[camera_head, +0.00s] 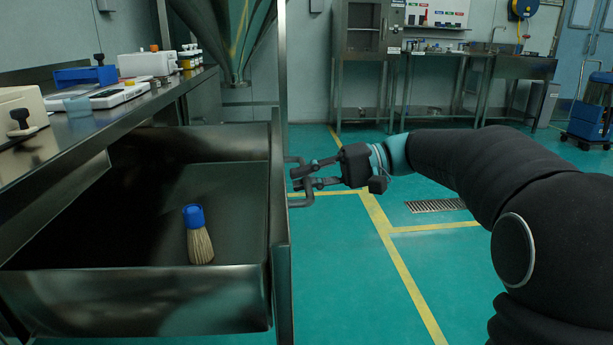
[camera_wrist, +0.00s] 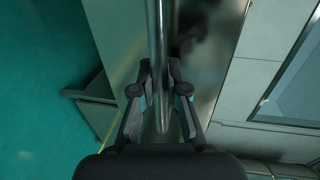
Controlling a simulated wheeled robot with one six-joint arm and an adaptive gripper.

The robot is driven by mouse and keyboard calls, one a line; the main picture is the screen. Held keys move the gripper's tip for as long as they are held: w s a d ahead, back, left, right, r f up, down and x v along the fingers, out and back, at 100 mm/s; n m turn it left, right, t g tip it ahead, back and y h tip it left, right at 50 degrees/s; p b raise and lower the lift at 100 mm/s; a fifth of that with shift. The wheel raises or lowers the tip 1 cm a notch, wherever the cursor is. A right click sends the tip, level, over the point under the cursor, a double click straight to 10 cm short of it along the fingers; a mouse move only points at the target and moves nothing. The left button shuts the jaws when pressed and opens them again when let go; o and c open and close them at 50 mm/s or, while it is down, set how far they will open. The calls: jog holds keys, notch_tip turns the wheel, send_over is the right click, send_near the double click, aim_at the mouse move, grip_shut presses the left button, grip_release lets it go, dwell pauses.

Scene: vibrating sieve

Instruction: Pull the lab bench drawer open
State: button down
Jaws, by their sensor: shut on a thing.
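The lab bench drawer (camera_head: 150,300) is a deep dark metal box at the left of the head view, standing well out from under the bench top. A brush with a blue cap (camera_head: 198,236) lies inside it. My gripper (camera_head: 303,176) is at the drawer's front panel, shut on its bar handle (camera_head: 297,203). In the wrist view, the handle bar (camera_wrist: 158,50) runs between the two fingers of my gripper (camera_wrist: 158,78), with the shiny drawer front (camera_wrist: 205,60) behind it. The fingers hide part of the handle.
The bench top (camera_head: 110,118) above the drawer carries a scale (camera_head: 108,96) and other lab items. A metal funnel (camera_head: 228,35) hangs behind the drawer. Green floor (camera_head: 350,280) with yellow lines is clear to the right. Steel tables (camera_head: 440,55) stand far back.

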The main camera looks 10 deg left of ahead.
jog(key=c, duration=1.2)
grip_release()
jog(key=v, duration=1.2)
jog(key=shift+f, duration=0.1)
